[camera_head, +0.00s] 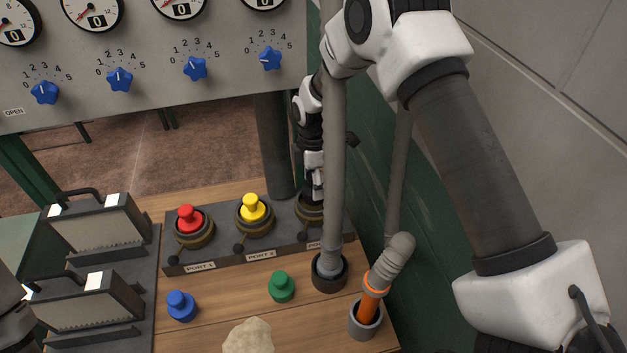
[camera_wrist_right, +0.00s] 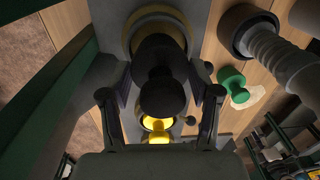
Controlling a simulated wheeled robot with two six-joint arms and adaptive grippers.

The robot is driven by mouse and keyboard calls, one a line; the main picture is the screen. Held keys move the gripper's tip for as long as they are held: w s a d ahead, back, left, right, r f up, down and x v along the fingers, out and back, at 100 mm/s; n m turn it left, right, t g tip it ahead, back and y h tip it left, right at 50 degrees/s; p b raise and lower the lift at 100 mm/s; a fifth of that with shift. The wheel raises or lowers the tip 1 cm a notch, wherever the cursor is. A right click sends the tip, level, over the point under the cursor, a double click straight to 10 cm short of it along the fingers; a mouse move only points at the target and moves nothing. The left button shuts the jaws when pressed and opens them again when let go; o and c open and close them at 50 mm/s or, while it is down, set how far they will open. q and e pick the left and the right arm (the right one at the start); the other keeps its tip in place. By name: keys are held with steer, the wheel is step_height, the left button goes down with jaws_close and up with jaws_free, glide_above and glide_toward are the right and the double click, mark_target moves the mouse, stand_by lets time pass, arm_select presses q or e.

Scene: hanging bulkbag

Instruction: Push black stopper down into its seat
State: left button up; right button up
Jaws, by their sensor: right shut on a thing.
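My right gripper (camera_head: 314,186) reaches down over the rightmost port (camera_head: 308,213) of the port block, partly hidden behind a grey hose. In the right wrist view the black stopper (camera_wrist_right: 162,92) stands between the fingers, and the gripper is shut on it. The brass-coloured ring of the rightmost port (camera_wrist_right: 150,18) shows right behind the stopper. The stopper is at the port's mouth; how deep it sits cannot be told. In the head view the stopper is hidden by the gripper and hose. My left gripper is not in view.
A red stopper (camera_head: 189,217) and a yellow stopper (camera_head: 253,206) sit in the other ports. Blue (camera_head: 181,305) and green (camera_head: 281,286) stoppers stand on the wooden table. A grey hose (camera_head: 334,170) rises close to my right gripper. A gauge panel (camera_head: 150,60) hangs above.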

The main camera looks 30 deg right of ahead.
steer(key=shift+f, duration=0.1)
steer(key=shift+f+b, duration=0.35)
steer(key=shift+f, duration=0.35)
steer(key=shift+f+b, duration=0.55)
steer(key=shift+f, duration=0.6)
steer(key=o, duration=1.2)
steer(key=shift+o, duration=0.2)
steer(key=r, duration=1.1)
steer(key=shift+w+r, duration=0.25)
steer(key=shift+r, duration=0.2)
